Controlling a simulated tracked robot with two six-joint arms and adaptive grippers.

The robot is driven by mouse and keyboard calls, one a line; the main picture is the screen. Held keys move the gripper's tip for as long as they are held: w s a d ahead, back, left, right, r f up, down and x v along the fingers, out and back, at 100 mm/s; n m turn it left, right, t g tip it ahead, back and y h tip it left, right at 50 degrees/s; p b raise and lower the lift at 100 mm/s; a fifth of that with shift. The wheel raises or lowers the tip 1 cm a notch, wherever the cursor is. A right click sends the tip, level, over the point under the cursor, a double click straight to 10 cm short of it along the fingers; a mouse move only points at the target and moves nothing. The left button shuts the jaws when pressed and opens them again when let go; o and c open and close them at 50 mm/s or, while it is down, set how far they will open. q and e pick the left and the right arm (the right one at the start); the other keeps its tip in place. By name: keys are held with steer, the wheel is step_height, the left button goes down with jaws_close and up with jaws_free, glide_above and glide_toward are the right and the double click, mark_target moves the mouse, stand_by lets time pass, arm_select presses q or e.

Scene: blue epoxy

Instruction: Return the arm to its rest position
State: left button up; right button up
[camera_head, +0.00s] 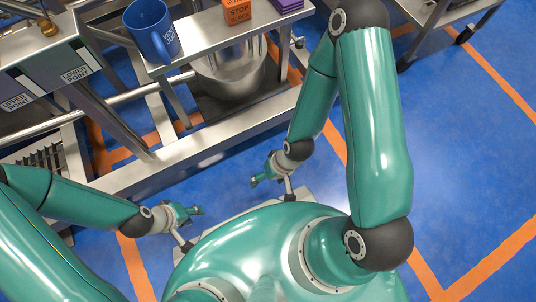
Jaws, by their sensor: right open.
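My right arm (375,115) comes down from the upper right, bent at a dark elbow joint. Its gripper (259,179) is open, small in view, and hangs over the floor in front of the steel bench. No object shows between its fingers. My left arm (80,203) reaches in from the left edge. Its gripper (195,211) is low, close to my base, and points right. Its fingers are too small to tell open from shut. Both grippers are apart from the bench and its objects.
A steel bench (205,38) at the back holds a blue mug (149,30), an orange block marked STOP BLOCK (238,13) and a purple item (288,5). A steel pot (228,75) stands below. Blue floor (465,150) at right is clear.

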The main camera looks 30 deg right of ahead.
step_height(320, 180, up, 38)
steer(key=p, duration=3.8)
steer(key=shift+d, duration=0.1)
